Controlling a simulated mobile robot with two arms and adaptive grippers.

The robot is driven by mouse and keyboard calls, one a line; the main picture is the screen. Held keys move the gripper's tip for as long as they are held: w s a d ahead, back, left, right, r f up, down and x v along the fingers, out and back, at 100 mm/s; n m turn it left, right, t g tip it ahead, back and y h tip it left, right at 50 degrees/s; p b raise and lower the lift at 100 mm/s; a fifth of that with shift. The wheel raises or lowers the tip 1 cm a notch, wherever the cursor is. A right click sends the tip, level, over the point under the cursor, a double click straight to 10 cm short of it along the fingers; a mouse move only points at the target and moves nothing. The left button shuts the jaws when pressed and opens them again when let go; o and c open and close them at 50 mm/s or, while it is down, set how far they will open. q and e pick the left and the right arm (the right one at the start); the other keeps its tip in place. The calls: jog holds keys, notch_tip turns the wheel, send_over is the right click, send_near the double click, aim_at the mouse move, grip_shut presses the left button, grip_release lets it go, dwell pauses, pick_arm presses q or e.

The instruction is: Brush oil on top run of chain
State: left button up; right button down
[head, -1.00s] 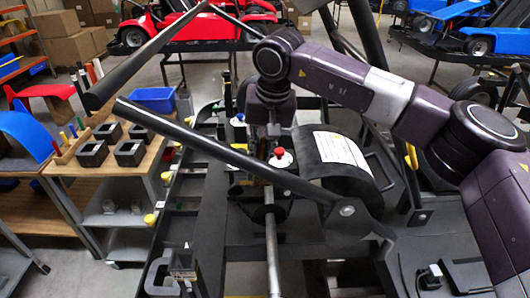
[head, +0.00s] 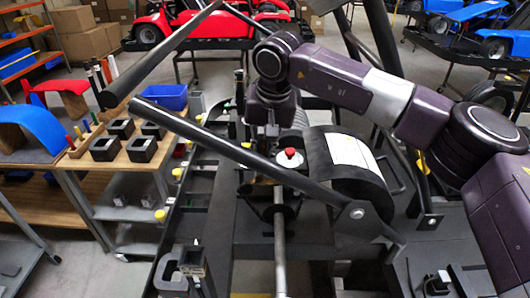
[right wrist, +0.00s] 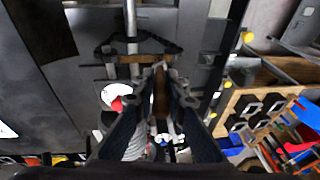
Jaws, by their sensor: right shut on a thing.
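My right gripper (right wrist: 162,82) is shut on a slim brown wooden handle, the brush (right wrist: 160,97), in the right wrist view. Its bristles are hard to make out. Ahead of the fingertips, a brownish strip that looks like the chain (right wrist: 130,58) crosses the grey axle (right wrist: 132,22); I cannot tell whether the brush touches it. In the head view my right arm reaches down over the kart frame, and the black frame bar (head: 240,155) partly hides the gripper area. The axle (head: 279,240) shows below a dark round hub (head: 268,205). My left gripper is not in view.
A white disc with a red knob (head: 289,154) sits close beside the gripper, near a black drum-shaped cover (head: 350,170). Long black bars cross above the work area. A parts bench (head: 105,165) with black square blocks and a blue bin (head: 160,97) stands at left.

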jog(key=shift+a, duration=0.9)
jog(key=a+r+p, duration=0.4)
jog(key=r+p, duration=0.1)
jog(key=r, duration=0.1)
jog(key=shift+p, duration=0.4)
dwell(0.3)
